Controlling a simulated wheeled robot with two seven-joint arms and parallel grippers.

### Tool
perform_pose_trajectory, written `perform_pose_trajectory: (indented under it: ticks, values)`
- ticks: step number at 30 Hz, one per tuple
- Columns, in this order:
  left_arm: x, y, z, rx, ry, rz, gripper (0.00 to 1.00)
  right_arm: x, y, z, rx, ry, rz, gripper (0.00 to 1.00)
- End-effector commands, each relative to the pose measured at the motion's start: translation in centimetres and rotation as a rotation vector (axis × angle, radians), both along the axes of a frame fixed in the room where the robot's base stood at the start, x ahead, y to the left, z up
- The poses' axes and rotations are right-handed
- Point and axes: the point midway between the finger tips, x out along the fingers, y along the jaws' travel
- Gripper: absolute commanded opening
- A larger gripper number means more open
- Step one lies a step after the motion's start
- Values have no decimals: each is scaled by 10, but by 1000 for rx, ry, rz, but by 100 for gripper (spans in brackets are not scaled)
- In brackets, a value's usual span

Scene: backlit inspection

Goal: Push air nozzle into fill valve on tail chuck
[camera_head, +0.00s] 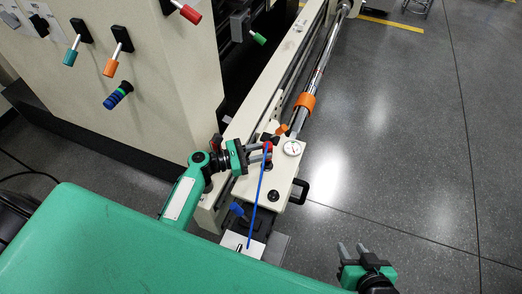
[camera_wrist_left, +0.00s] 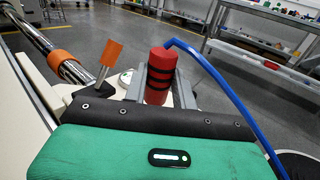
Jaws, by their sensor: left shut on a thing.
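My left gripper (camera_head: 262,153) is shut on the red air nozzle (camera_head: 267,147), above the cream tail chuck housing (camera_head: 281,181). In the left wrist view the nozzle (camera_wrist_left: 158,62) is a red cylinder with black bands, upright between the fingers (camera_wrist_left: 162,88). A blue hose (camera_head: 258,190) runs from its top. The nozzle's lower end is hidden, and I cannot make out the fill valve or whether the nozzle touches it. My right gripper (camera_head: 352,249) is open and empty over the floor at lower right.
A round gauge (camera_head: 292,148) and an orange-handled lever (camera_head: 281,129) sit beside the nozzle. A chrome bar with an orange collar (camera_head: 306,101) runs behind. The cream machine cabinet (camera_head: 150,70) with coloured handles stands at left. The floor (camera_head: 410,130) at right is clear.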

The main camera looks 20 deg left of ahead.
Motion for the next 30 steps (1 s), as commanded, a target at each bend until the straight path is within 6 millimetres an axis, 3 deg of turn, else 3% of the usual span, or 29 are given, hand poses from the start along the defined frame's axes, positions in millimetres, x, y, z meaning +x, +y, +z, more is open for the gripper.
perform_pose_trajectory:
  ticks: [30]
  values:
    - [0,0,-31,-1,1,0,2,0,0,-19,0,0,0,36]
